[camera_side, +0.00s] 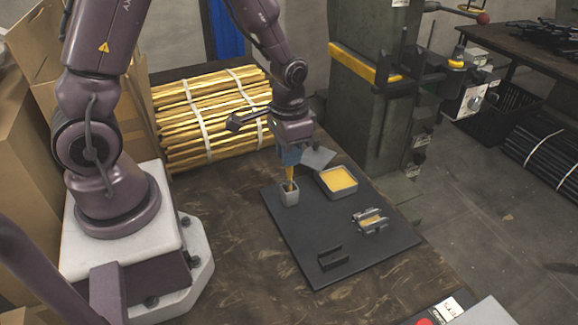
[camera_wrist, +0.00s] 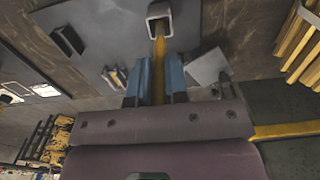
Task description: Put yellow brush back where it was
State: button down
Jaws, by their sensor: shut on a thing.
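The yellow brush (camera_side: 290,174) stands upright between the fingers of my gripper (camera_side: 290,154), which is shut on it. Its lower end is at the mouth of a small grey square holder (camera_side: 289,194) at the left of the dark mat. In the wrist view the brush (camera_wrist: 159,66) runs between the two blue fingers of my gripper (camera_wrist: 158,80) to the open square holder (camera_wrist: 159,12). Its tip is hidden by the holder's wall, so I cannot tell how deep it sits.
The dark mat (camera_side: 300,244) also bears a tray of yellow stuff (camera_side: 338,180), a metal fixture (camera_side: 370,220) and a black bracket (camera_side: 332,258). A grey plate (camera_side: 318,158) is behind the gripper. Bundled yellow rods (camera_side: 212,115) lie behind. A green press column (camera_side: 372,110) stands at the back.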

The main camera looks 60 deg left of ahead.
aim_at(289, 179)
jog(key=shift+f, duration=1.4)
jog(key=shift+f, duration=0.2)
jog(key=c, duration=1.1)
grip_release()
jog(key=shift+r, duration=0.1)
notch_tip(289, 179, up, 12)
jog(key=shift+f, duration=0.1)
jog(key=s+d+r+t, duration=0.1)
jog(key=s+r+t, duration=0.1)
jog(key=s+r, duration=0.1)
jog(key=s+d+r+t, duration=0.1)
jog(key=s+d+r, duration=0.1)
jog(key=s+r, duration=0.2)
jog(key=s+d+r+t, duration=0.1)
jog(key=s+r+t, duration=0.1)
jog(key=s+r, duration=0.2)
jog(key=shift+s+d+r+t, duration=0.1)
jog(key=shift+d+r+t, duration=0.05)
jog(key=shift+r, duration=0.5)
jog(key=shift+s+d+r+t, duration=0.1)
jog(key=shift+r+t, duration=0.05)
jog(key=shift+r, duration=0.5)
